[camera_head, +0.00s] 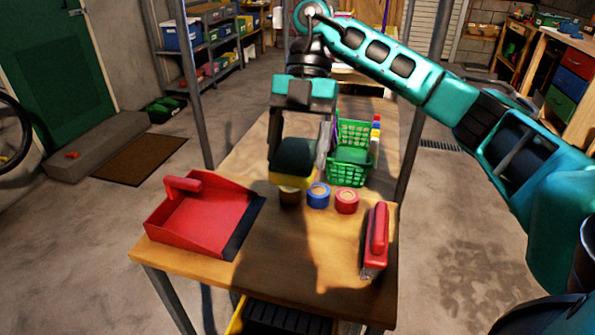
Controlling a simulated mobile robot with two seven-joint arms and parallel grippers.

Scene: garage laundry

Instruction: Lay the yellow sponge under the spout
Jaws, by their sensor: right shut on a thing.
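The yellow sponge (291,180) has a dark green top layer. It is in my right gripper (297,147), whose fingers are on its two sides. The gripper points down over the middle of the wooden table, and the sponge appears above the tabletop just behind the tape rolls; its exact height is hard to tell. My right arm reaches in from the right. I cannot make out a spout in this view. My left gripper is not in view.
The wooden table (290,250) holds a red dustpan (205,215), a red-handled brush (376,240), and brown, blue (318,196) and red (347,201) tape rolls. A green basket (352,155) stands behind them. The front middle of the tabletop is bare. Shelves stand farther back.

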